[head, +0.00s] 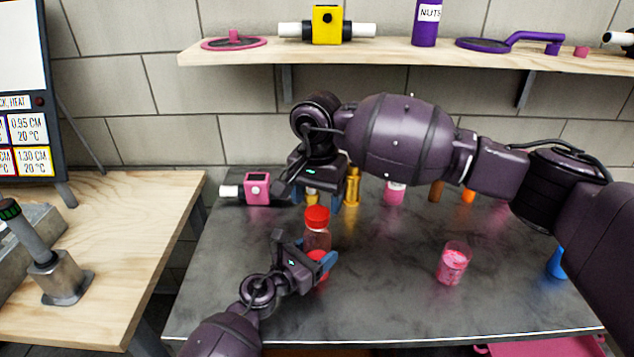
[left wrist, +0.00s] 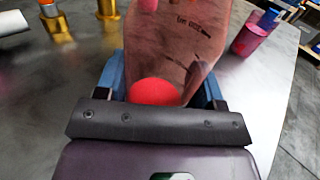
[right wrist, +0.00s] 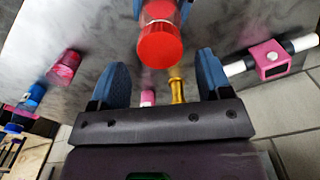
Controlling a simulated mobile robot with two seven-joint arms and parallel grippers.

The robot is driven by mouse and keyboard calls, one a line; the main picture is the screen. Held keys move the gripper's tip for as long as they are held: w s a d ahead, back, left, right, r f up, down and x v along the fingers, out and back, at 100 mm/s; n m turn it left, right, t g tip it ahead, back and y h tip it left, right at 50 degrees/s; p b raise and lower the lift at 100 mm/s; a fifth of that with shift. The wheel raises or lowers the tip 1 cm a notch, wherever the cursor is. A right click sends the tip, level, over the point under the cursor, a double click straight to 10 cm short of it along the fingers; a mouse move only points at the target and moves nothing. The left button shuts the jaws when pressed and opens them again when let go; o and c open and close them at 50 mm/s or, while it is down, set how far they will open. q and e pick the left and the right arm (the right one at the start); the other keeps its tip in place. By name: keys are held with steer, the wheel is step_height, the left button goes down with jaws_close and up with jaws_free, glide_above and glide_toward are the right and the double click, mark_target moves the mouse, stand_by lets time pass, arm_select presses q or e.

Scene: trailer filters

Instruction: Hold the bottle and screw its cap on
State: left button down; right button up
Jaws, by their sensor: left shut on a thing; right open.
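The clear bottle (head: 317,239) stands upright on the dark table with red contents low inside; its printed side fills the left wrist view (left wrist: 180,45). A red cap (head: 317,213) sits at the bottle's top; I cannot tell whether it is threaded. My left gripper (head: 318,260) is shut around the lower part of the bottle. My right gripper (head: 318,203) is open and empty, just behind and above the cap. In the right wrist view the cap (right wrist: 160,46) lies beyond the fingertips, between their lines, untouched.
A pink block with white ends (head: 257,188) stands left of my right gripper. Gold fittings (head: 352,187) and a pink container (head: 394,193) stand behind. A cup with pink contents (head: 453,264) stands to the right. The front of the table is mostly clear.

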mark_target(317, 212)
steer(key=shift+f, duration=1.85)
